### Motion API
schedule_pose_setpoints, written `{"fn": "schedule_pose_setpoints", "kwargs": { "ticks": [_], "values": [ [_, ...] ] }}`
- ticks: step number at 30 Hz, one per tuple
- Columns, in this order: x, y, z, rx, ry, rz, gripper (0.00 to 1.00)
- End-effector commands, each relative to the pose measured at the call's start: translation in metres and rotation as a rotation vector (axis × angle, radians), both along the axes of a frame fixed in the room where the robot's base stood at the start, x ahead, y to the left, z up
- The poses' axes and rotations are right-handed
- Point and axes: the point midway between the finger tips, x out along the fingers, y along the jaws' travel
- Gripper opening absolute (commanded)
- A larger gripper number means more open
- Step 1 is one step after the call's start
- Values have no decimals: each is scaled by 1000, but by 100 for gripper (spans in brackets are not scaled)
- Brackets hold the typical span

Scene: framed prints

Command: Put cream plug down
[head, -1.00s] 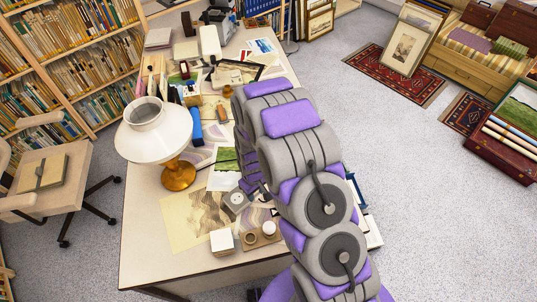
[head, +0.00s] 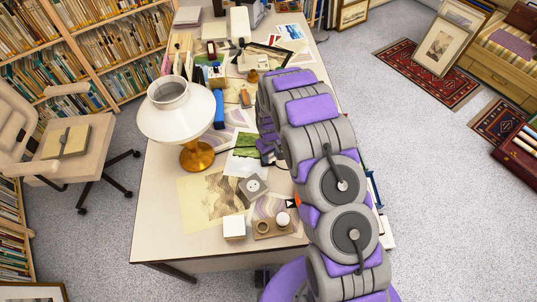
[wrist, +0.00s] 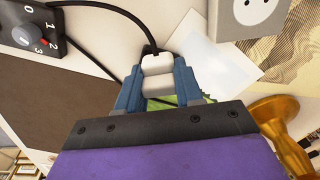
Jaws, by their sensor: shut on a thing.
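The cream plug (wrist: 158,72) is between the blue fingers of my gripper (wrist: 158,88) in the wrist view. A black cable runs up from the plug. My gripper is shut on it. A grey socket box (head: 254,187) with a round two-hole face lies on the desk; its edge also shows at the top right of the wrist view (wrist: 250,15), apart from the plug. In the head view my arm hides the plug and most of the gripper. I cannot tell how high the plug is above the desk.
A white lamp (head: 178,110) on a brass foot stands left of the arm. A white cube (head: 234,228) and a small wooden tray (head: 274,229) are near the front edge. A numbered dial box (wrist: 30,32) shows in the wrist view. The desk's front left (head: 158,220) is clear.

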Motion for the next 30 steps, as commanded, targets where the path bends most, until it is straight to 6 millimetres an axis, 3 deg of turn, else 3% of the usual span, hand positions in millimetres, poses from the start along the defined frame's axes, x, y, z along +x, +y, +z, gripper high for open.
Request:
{"fn": "schedule_pose_setpoints", "kwargs": {
  "ticks": [3,9,13,19,27,28,30],
  "values": [
    [17,3,-4,1,-2,1,0],
    [28,4,-3,0,1,1,0],
    [29,2,-10,2,2,0,0],
    [29,3,-37,1,2,1,0],
    [29,5,-39,-1,1,1,0],
    [29,5,-39,-1,1,1,38],
    [29,5,-39,-1,1,1,44]
  ]
}}
